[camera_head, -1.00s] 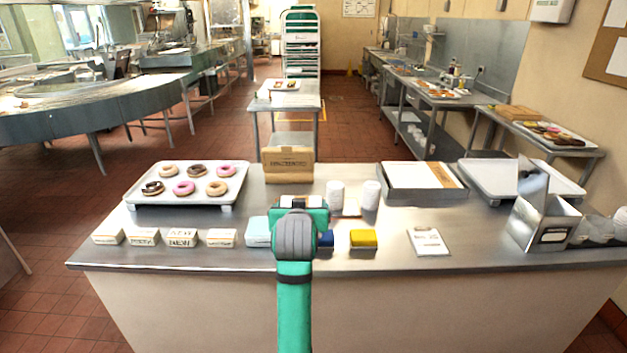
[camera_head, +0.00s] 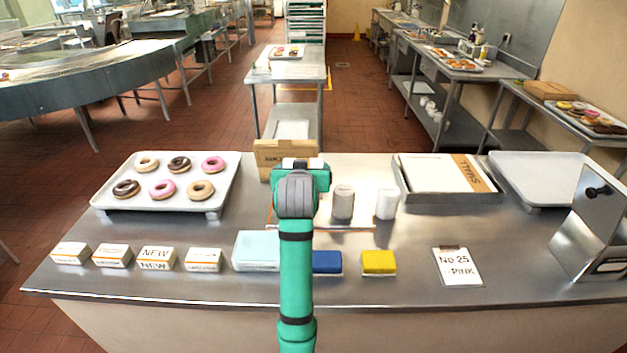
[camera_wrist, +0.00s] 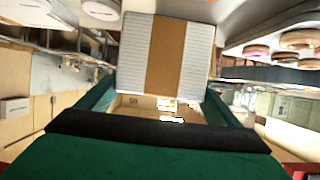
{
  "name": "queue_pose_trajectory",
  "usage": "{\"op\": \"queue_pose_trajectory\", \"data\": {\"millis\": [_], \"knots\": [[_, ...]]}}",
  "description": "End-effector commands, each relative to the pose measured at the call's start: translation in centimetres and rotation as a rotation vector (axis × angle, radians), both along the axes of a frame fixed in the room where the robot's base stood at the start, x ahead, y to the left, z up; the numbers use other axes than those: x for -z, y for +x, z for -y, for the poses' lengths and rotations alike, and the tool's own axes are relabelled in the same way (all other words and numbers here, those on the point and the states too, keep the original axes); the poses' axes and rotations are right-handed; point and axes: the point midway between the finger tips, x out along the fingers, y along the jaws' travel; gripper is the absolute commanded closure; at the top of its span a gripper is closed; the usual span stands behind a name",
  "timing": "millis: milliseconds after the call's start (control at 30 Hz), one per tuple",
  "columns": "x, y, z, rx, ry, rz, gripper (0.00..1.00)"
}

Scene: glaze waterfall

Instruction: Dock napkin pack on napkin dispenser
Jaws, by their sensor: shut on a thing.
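The napkin pack (camera_wrist: 200,60) is a white stack with a brown paper band, filling the upper middle of the wrist view. My gripper (camera_wrist: 160,98) is shut on it, with green fingers on either side. In the head view my gripper (camera_head: 302,174) is over the back middle of the counter, and only a small white part of the pack (camera_head: 302,162) shows past it. The napkin dispenser (camera_head: 588,240) is a metal box with a tall sloped back and a dark knob, standing at the counter's right end, partly cut off by the frame. The pack is well apart from it.
A donut tray (camera_head: 105,203) is at the back left. Small boxes (camera_head: 157,258), a light blue block (camera_head: 256,252), blue and yellow blocks and a sign card (camera_head: 458,267) line the front. Cups (camera_head: 387,203) and a paper tray (camera_head: 490,203) stand behind. Bare counter lies between card and dispenser.

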Motion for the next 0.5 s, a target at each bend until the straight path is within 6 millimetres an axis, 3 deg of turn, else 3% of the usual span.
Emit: {"op": "queue_pose_trajectory", "data": {"millis": [433, 500], "knots": [[3.9, 8.5, -2.1, 0.006, 0.0, -0.002, 0.4], [5.4, 9.4, -2.4, 0.006, -0.001, -0.004, 0.4]]}}
